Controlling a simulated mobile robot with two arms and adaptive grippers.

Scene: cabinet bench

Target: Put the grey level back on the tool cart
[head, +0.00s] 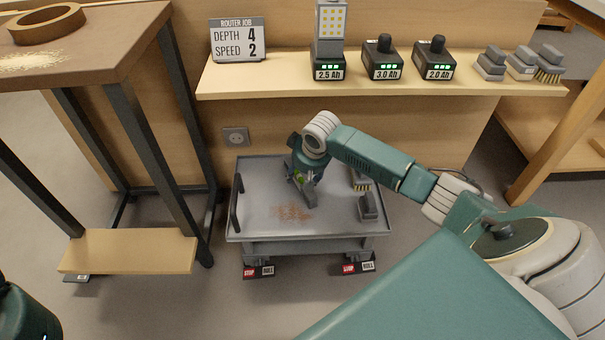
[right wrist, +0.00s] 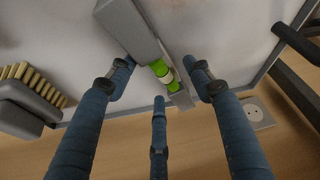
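The grey level (head: 307,194) is a grey bar with a bright green vial, at the tool cart's (head: 262,226) grey top. My right gripper (head: 303,178) is directly over it, pointing down. In the right wrist view, the level (right wrist: 133,28) runs between the spread fingers of my right gripper (right wrist: 160,68). The left finger's tip meets the level's edge, and a gap shows beside the right finger. Whether the level rests fully on the cart cannot be told. My left gripper is out of view.
Brown shavings (head: 292,213) lie on the cart top. A grey block (head: 368,207) and a brush (head: 361,180) sit at its right side. A shelf (head: 275,80) with batteries and brushes is behind. A brown table (head: 95,45) stands at the left.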

